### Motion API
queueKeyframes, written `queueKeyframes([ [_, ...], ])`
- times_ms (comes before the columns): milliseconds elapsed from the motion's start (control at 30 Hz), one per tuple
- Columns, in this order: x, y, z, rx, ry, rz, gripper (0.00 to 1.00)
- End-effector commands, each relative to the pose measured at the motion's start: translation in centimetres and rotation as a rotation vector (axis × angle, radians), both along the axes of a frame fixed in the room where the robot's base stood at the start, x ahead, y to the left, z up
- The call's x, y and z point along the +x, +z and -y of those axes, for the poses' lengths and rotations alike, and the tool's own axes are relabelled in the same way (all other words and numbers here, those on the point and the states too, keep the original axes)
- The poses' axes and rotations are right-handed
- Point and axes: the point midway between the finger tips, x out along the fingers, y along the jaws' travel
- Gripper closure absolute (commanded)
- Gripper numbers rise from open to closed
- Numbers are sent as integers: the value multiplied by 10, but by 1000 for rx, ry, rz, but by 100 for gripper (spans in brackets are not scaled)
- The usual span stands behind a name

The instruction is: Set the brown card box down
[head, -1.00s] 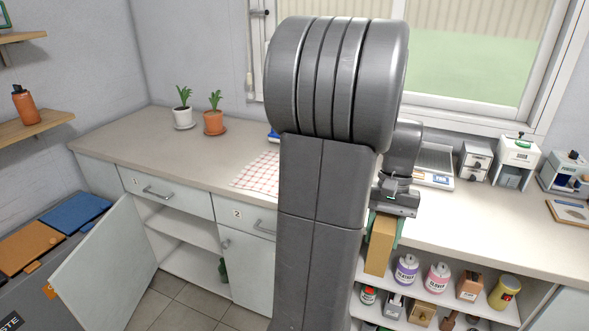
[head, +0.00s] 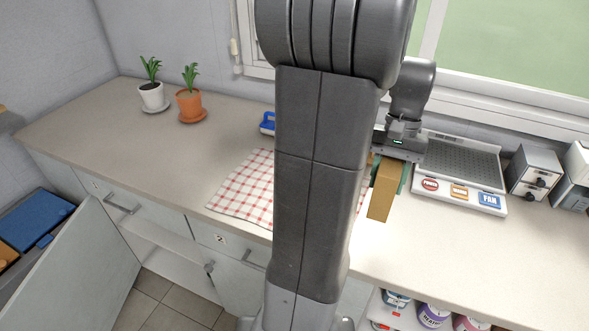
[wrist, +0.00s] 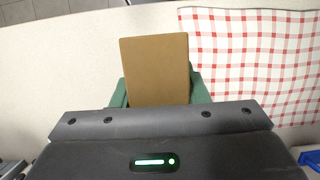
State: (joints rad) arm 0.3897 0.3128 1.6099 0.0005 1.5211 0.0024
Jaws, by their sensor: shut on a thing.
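The brown card box (head: 382,196) is held upright between the green fingers of my gripper (head: 388,178), over the pale countertop (head: 440,245) to the right of my arm. In the wrist view the box (wrist: 155,68) sits between the two green fingers, which are closed on its sides. The counter surface shows around it, and I cannot tell whether its underside touches the counter.
Two potted plants (head: 188,103) and a blue item (head: 267,123) are at the left. The front counter right of the box is clear.

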Motion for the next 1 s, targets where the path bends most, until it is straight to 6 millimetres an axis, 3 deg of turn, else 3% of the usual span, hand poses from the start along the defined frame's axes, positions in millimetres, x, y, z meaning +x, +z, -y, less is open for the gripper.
queueKeyframes([
  [267, 0, -6, 0, 1, 0, -2, 82],
  [500, -1, -49, 0, 2, 0, -5, 82],
  [1000, 0, -100, 0, 0, 0, 0, 82],
])
